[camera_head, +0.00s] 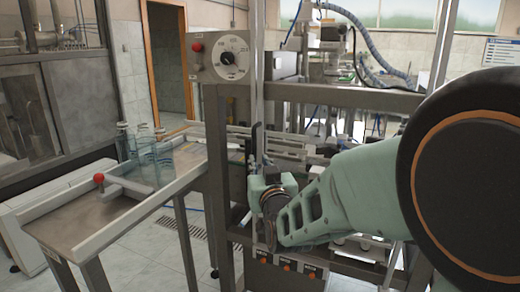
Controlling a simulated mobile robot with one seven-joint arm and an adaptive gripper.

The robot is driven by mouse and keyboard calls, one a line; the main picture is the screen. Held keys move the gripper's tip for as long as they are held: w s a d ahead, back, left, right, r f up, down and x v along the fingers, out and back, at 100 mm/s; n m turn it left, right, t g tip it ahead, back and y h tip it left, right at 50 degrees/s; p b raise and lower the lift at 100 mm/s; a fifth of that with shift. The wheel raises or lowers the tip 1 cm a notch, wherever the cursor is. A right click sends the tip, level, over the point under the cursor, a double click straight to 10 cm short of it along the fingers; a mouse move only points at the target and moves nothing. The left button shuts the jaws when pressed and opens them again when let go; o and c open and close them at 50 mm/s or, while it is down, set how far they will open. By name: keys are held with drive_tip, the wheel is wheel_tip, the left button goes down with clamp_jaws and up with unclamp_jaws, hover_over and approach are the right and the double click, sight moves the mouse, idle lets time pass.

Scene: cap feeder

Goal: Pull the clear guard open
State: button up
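The cap feeder's grey metal frame (330,93) stands in the middle of the view. The clear guard is hard to make out; a pale upright strip (259,60) at the front of the frame may be its edge. A dark upright piece (252,142), possibly a handle, stands below this strip. My gripper (254,178) is at the frame's front, just below and against or close to the dark piece; I cannot tell if they touch.
A control box (218,58) with a dial and red button sits on the frame's upper left. A sloping metal table (95,210) with a red knob (98,178) and clear bottles (145,150) stands left. Orange-marked buttons (287,266) line the lower front. Floor shows between.

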sight(255, 151)
drive_tip(key=p+x, duration=0.1)
drive_tip(key=x, duration=0.8)
drive_tip(key=shift+w, duration=0.1)
drive_tip(key=shift+c, duration=0.4)
clamp_jaws()
